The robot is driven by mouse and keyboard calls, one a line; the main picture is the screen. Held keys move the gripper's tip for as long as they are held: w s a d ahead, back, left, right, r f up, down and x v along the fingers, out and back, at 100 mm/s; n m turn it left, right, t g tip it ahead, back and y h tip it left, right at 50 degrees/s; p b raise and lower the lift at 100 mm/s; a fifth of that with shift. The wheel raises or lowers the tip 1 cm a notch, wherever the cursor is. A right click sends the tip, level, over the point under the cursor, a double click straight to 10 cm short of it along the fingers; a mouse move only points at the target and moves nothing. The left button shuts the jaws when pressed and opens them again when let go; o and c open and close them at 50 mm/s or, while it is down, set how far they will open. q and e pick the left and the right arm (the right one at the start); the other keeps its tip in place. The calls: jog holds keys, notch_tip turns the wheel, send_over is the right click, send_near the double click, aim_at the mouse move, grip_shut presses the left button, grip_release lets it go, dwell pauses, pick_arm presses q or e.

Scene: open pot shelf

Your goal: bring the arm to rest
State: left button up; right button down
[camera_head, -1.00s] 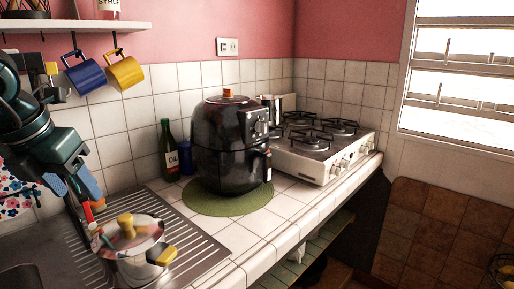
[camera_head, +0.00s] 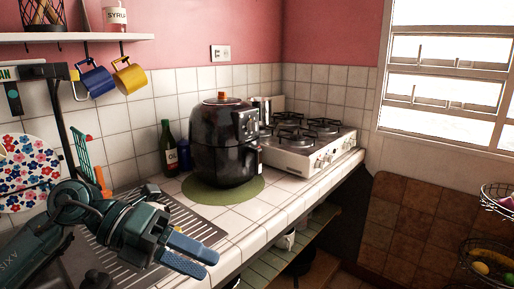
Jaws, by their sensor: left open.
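My left arm comes in from the left, over the sink and its metal drainboard (camera_head: 205,228). My left gripper (camera_head: 211,266) is open, with its two blue fingers apart and pointing right, in front of the counter's front edge. Nothing shows between the fingers. My right gripper is out of view. The metal pot with yellow handles is not visible now; the left arm covers part of the area of the sink.
A black air fryer (camera_head: 225,145) stands on a green round mat (camera_head: 248,191), beside a dark green bottle (camera_head: 168,150). A white gas stove (camera_head: 300,158) is behind. Blue (camera_head: 96,80) and yellow (camera_head: 130,77) mugs hang under the wall shelf (camera_head: 60,38). An open green-slatted shelf (camera_head: 268,254) lies below the counter.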

pick_arm(q)
jog(key=d+r+n+h, duration=0.1)
jog(key=d+n+h, duration=0.3)
jog(key=h, duration=0.3)
jog(key=w+a+f+n+t+y+p, duration=0.1)
jog(key=w+a+f+n+t+y, duration=0.25)
jog(key=n+t, duration=0.7)
jog(key=a+f+n+t+y+p, duration=0.15)
jog(key=f+n+t+y, duration=0.4)
jog(key=n, duration=0.75)
jog(key=s+a+f+n+t+y, duration=0.1)
jog(key=s+f+n+y, duration=0.1)
jog(key=f+n, duration=0.3)
jog(key=s+a+f+n+y, duration=0.1)
jog(key=a+f+n+y, duration=0.15)
jog(key=f, duration=0.45)
jog(key=s+f+n+g+y+p, duration=0.1)
jog(key=s+f+g, duration=0.4)
jog(key=s+f, duration=0.5)
jog(key=shift+s+a+f+n+y, duration=0.15)
jog(key=shift+f+n+y, duration=0.45)
jog(key=shift+n+y, duration=0.4)
